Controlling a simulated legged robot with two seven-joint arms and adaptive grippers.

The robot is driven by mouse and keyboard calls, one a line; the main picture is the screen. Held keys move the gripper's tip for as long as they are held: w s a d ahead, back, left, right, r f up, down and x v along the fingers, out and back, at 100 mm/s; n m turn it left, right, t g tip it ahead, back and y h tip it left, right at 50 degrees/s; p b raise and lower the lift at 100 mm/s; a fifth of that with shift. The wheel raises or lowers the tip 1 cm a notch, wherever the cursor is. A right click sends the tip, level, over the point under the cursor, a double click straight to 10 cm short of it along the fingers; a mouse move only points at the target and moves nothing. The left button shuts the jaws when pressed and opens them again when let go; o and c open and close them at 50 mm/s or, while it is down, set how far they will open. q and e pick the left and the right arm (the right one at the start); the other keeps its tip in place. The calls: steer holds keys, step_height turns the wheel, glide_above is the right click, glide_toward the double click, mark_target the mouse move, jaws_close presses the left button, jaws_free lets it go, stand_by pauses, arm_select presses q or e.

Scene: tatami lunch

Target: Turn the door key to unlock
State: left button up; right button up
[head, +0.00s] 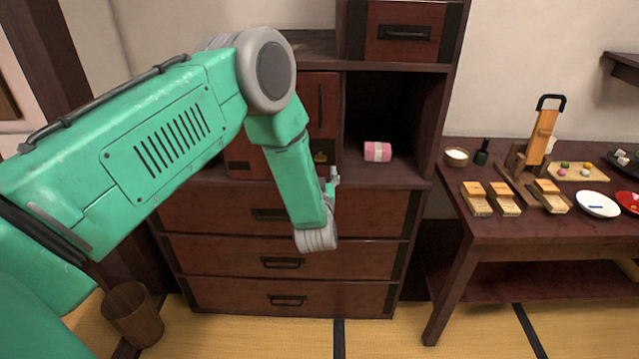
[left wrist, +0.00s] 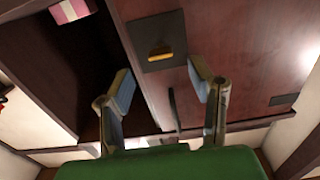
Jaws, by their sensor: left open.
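A small brass-coloured key (left wrist: 160,53) sits on a dark lock plate (left wrist: 152,36) on the reddish-brown cabinet door (left wrist: 205,22) in the left wrist view. In the head view the key (head: 320,156) shows small near the door's lower right, just above my left gripper (head: 331,182). In the left wrist view my left gripper (left wrist: 163,84) is open and empty, its two fingers spread apart. The key appears between and beyond the fingertips, and I see no contact. My right gripper is not in view.
An open compartment right of the door holds a pink wrapped box (head: 377,151). Drawers with dark handles (head: 281,263) lie below. A low table (head: 500,237) with food and dishes stands at right. A wooden bin (head: 132,313) stands on the floor at left.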

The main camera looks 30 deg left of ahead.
arm_select(q)
steer(key=v, duration=0.5)
steer(key=shift+f, duration=0.1)
stand_by(0.3)
